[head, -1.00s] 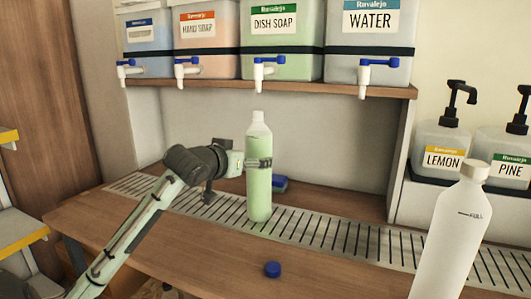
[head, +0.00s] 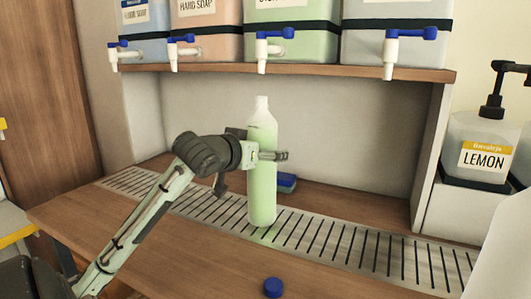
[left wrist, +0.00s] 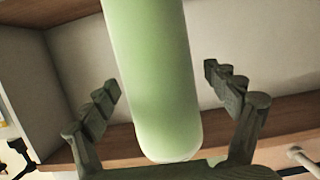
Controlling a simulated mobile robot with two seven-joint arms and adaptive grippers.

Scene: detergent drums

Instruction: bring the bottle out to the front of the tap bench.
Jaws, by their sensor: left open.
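The bottle (head: 262,190) is filled with green liquid up to near its shoulder and stands upright on the slotted drip grate (head: 315,235), below the green drum's tap. It has no cap. My left gripper (head: 272,156) is at the bottle's upper body, coming from the left. In the left wrist view the bottle (left wrist: 155,80) stands between the two spread fingers (left wrist: 168,95), with a gap visible on both sides. My right gripper is not in view.
A blue cap (head: 273,287) lies on the wooden bench (head: 190,265) in front of the grate. A blue object (head: 287,182) lies behind the bottle. Drums with taps (head: 390,50) stand on the shelf above. A lemon pump bottle (head: 483,150) and a white bottle (head: 503,250) are at right.

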